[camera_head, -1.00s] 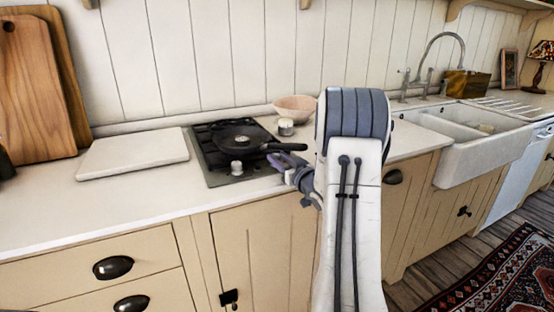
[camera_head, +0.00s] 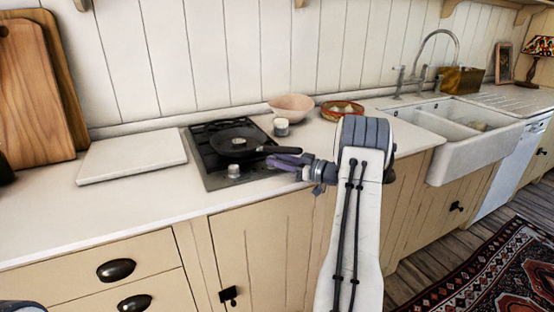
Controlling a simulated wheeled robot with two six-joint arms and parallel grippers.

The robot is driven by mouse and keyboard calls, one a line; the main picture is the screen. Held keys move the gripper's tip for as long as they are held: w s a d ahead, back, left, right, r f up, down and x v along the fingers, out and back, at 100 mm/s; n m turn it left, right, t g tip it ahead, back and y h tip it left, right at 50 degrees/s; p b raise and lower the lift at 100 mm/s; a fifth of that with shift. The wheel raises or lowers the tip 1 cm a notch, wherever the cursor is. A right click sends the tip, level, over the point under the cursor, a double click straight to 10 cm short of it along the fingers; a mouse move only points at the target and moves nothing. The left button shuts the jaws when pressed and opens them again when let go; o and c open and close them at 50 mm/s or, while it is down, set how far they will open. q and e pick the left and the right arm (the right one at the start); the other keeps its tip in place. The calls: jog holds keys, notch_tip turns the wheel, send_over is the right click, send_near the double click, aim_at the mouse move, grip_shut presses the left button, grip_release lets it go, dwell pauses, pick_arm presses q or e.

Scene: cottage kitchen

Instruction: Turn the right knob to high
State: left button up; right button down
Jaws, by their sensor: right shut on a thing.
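The black hob (camera_head: 216,181) is set in the pale worktop, with a dark frying pan (camera_head: 235,140) on it. The pan's handle points right, above my right gripper's fingers. One light knob (camera_head: 234,171) shows at the hob's front, to the left of the gripper. My right gripper (camera_head: 278,161) is at the hob's front right corner, its purple fingers pointing left. It is shut on the right knob, which the fingers hide, so its setting cannot be read. My left gripper is not in view.
A white board (camera_head: 132,158) lies left of the hob. The sink (camera_head: 465,125) is at the right. The front left worktop is clear.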

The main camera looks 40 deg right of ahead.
jog(key=shift+w+r, duration=0.1)
jog(key=shift+w, duration=0.05)
jog(key=c, duration=0.5)
grip_release()
jog(key=shift+a, duration=0.1)
jog(key=v, duration=1)
jog(key=shift+s+b, duration=0.2)
jog(key=shift+b, duration=0.1)
